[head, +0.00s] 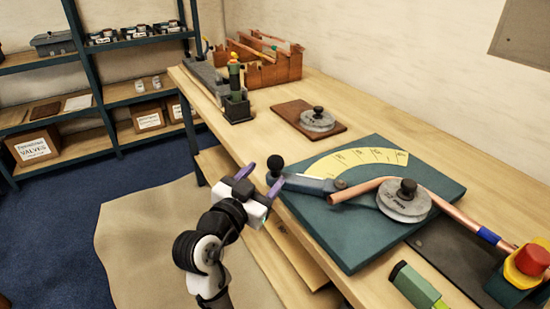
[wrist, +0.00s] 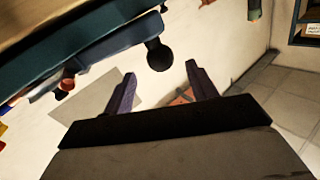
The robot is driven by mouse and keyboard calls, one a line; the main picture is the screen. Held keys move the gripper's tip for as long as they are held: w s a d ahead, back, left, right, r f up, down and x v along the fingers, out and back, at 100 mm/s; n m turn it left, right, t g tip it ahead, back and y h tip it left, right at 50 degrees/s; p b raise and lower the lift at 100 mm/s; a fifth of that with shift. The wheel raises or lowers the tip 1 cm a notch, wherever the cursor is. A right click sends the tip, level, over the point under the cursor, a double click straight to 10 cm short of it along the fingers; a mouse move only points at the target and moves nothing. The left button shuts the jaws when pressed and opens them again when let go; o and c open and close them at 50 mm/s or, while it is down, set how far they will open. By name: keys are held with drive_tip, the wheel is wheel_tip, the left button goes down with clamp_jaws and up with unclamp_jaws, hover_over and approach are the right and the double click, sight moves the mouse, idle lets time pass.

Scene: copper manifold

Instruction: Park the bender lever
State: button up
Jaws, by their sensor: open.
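The bender (head: 365,240) is a dark teal plate on the workbench with a yellow marked scale (head: 358,160). Its lever (head: 310,184) is a blue-grey arm that reaches left over the plate and ends in a black ball knob (head: 275,163). A copper pipe (head: 450,207) runs past the grey round former (head: 404,203). My gripper (head: 261,175) is open and empty at the bench's front edge, close to the knob. In the wrist view the knob (wrist: 158,56) shows above the two purple fingers (wrist: 160,88), apart from them.
A brown board (head: 290,112) with a second round former lies further back. A wooden tool tote (head: 265,68) and a dark clamp-like tool (head: 237,105) stand at the far end. A green-handled tool (head: 415,285) lies at front right. Shelves (head: 95,85) stand at left.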

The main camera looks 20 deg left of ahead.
sight(270, 168)
drive_tip(key=w, duration=0.2)
drive_tip(key=w+p, duration=0.1)
drive_tip(key=w, duration=0.3)
drive_tip(key=shift+w+d, duration=0.15)
drive_tip(key=shift+d, duration=0.2)
clamp_jaws()
drive_tip(key=shift+w, duration=0.45)
drive_tip(key=w+m+h+b, duration=0.1)
drive_tip(key=w+h+b, duration=0.1)
drive_tip(key=w, duration=0.1)
drive_tip(key=w+m+g+h+b, duration=0.1)
drive_tip(key=w+h+b, duration=0.1)
drive_tip(key=w, duration=0.1)
drive_tip(key=w+d+m+g+h+b, duration=0.1)
drive_tip(key=w+m+h, duration=0.1)
drive_tip(key=w, duration=0.2)
drive_tip(key=shift+f+b, duration=0.1)
drive_tip(key=shift+b, duration=0.3)
drive_tip(key=shift+w+d+m+h, duration=0.2)
drive_tip(key=shift+w+m+h, duration=0.1)
drive_tip(key=shift+w+h, duration=0.1)
